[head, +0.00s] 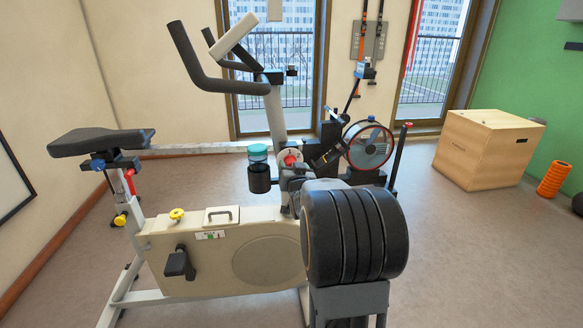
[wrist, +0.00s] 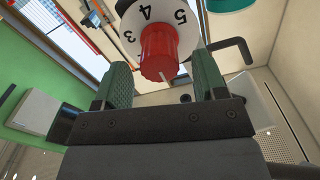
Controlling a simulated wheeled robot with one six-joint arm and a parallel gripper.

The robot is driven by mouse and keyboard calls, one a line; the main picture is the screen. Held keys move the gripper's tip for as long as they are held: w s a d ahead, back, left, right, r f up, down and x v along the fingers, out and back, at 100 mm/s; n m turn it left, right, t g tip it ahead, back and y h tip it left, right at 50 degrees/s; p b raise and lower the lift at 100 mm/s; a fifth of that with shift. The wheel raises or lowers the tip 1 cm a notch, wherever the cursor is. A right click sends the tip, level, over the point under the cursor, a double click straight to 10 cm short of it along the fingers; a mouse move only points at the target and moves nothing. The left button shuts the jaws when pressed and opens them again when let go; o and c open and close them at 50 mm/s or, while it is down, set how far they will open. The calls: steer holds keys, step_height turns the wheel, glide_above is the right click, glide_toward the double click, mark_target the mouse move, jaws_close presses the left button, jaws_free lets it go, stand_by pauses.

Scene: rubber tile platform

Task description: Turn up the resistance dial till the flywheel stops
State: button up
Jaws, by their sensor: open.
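The resistance dial (head: 281,154) is a white disc with a red knob (head: 290,160), on the exercise bike below its handlebar post. In the wrist view the dial face (wrist: 127,20) shows the numbers 3, 4 and 5, and the red knob (wrist: 158,52) points toward me. My gripper (wrist: 163,66) is open, with its green fingers on either side of the knob's near end. Gaps show on both sides, so it is not clamped. A flywheel (head: 369,146) with a red rim stands behind the bike; I cannot tell whether it turns.
A teal-lidded cup (head: 258,152) sits in a black holder (head: 260,180) just left of the dial. The dark handlebar (head: 195,66) rises above. The bike seat (head: 100,141) is at left. A wooden box (head: 485,150) stands at right, with clear floor in front.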

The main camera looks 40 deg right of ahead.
steer(key=shift+x, duration=1.1)
steer(key=c, duration=0.9)
